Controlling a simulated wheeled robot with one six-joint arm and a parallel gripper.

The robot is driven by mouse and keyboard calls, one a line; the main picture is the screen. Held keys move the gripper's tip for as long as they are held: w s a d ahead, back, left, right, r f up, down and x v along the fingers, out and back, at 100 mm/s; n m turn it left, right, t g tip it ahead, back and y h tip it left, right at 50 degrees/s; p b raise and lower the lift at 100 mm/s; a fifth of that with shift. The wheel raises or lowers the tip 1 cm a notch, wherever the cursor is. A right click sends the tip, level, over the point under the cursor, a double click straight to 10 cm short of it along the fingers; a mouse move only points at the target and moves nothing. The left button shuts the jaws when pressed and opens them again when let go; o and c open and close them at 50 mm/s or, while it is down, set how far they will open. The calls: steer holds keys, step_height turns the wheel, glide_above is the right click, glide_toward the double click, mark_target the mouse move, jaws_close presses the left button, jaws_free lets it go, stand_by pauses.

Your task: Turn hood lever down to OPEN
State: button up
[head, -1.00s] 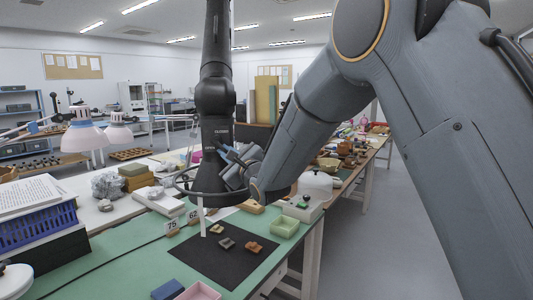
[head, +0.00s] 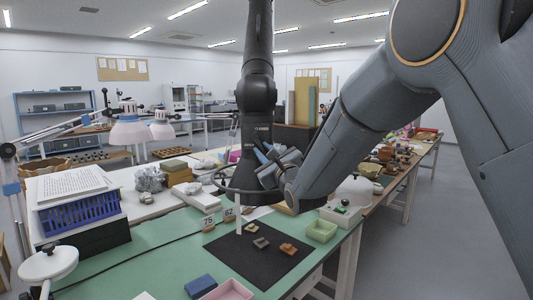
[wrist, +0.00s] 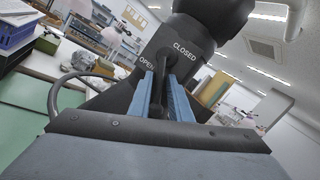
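The black fume hood (head: 246,172) hangs over the bench at the end of a jointed black duct (head: 257,95). In the wrist view the hood's dark collar (wrist: 190,38) carries the white words OPEN and CLOSED. The dark hood lever (wrist: 157,88) runs down from the collar, nearer the word OPEN. My gripper (wrist: 161,85) has its two blue fingers on either side of the lever; dark parts hide whether both touch it. In the head view my gripper (head: 270,158) is up against the hood's right side, and the lever cannot be made out there.
Below the hood a black mat (head: 252,262) with several sherds lies on the green bench. A green tray (head: 321,231), a pink tray (head: 228,291) and a blue block (head: 200,286) are near. A lamp (head: 130,130) stands left. Floor at the right is clear.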

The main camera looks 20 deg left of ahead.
steer(key=shift+o, duration=0.7)
steer(key=shift+s, duration=0.1)
steer(key=shift+s, duration=0.15)
steer(key=b+v, duration=0.1)
steer(key=v, duration=0.6)
steer(key=shift+d+b, duration=0.25)
steer(key=shift+b, duration=0.15)
steer(key=shift+s+f, duration=0.1)
